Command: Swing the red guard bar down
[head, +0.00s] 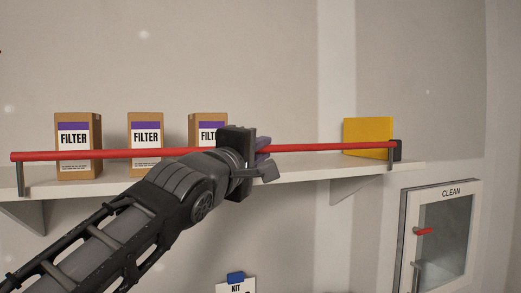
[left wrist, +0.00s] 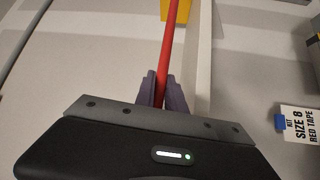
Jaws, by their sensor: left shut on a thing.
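The red guard bar (head: 330,147) runs level along the front of the white shelf, in front of the boxes. It is carried by a grey bracket at the left end and one at the right end. My left gripper (head: 264,146) is at the middle of the bar, and its hand hides part of the bar. In the left wrist view the bar (left wrist: 169,50) passes between the two purple-grey fingers (left wrist: 162,90), which are shut on it. My right gripper is in neither view.
Several brown FILTER boxes (head: 145,140) and a yellow block (head: 368,137) stand on the shelf (head: 300,172) behind the bar. A CLEAN cabinet (head: 440,235) with a red handle is at lower right. A KIT label (head: 236,286) hangs below the shelf.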

